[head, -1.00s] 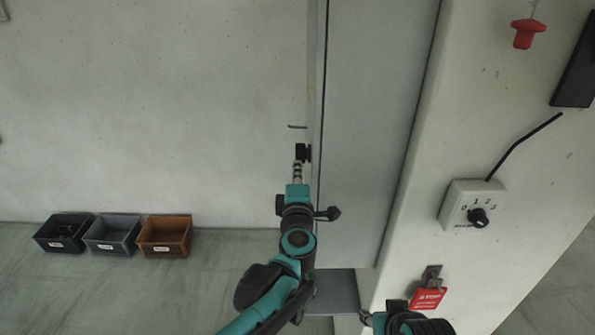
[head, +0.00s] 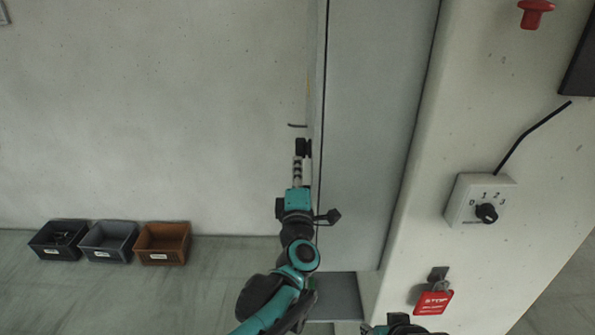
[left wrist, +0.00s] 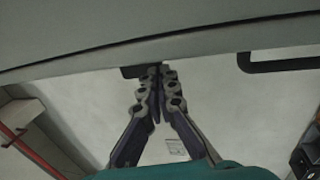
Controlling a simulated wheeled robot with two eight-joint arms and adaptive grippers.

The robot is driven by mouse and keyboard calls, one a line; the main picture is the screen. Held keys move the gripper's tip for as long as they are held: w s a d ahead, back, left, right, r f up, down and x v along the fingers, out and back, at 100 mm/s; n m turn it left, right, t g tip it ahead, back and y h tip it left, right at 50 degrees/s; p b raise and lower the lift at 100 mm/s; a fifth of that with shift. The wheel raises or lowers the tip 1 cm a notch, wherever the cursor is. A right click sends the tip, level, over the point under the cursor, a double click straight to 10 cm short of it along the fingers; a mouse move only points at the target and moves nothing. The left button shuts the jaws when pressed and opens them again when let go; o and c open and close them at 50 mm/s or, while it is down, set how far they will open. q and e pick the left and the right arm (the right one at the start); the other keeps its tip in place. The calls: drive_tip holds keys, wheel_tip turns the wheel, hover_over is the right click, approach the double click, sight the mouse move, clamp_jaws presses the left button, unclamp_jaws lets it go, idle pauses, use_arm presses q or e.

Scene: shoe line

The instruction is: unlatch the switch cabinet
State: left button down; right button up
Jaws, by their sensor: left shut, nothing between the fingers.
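The switch cabinet is a tall grey box (head: 368,150) seen from its edge. A small black latch (head: 303,147) sticks out from its left face, and it also shows in the left wrist view (left wrist: 132,72). My left gripper (head: 299,160) is shut and empty, its fingertips right at the latch. In the left wrist view the two fingers (left wrist: 158,72) meet at the tips, beside the black latch and partly in front of it; I cannot tell whether they touch. My right arm shows at the bottom edge; its fingers are hidden.
A dark bar handle (head: 297,126) sits above the latch. Black, grey and brown bins (head: 162,244) stand at left. The wall side is clear.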

use_arm(q)
drive_tip(key=shift+w+f+t+b, duration=0.35)
drive_tip(key=shift+t+b, duration=0.55)
drive_tip(key=shift+b, duration=0.85)
drive_tip(key=shift+w+f+t+b, duration=0.15)
drive_tip(key=shift+w+t+b, duration=0.3)
drive_tip(key=shift+t+b, duration=0.9)
drive_tip(key=shift+w+f+t+b, duration=0.25)
drive_tip(key=shift+w+t+b, duration=0.2)
drive_tip(key=shift+b, duration=1.7)
drive_tip(key=shift+w+b, duration=0.45)
drive_tip(key=shift+w, duration=0.1)
drive_tip(key=shift+f, duration=0.3)
drive_tip(key=s+f+b, duration=0.4)
drive_tip(key=s+f, duration=0.4)
drive_tip(key=f, duration=0.3)
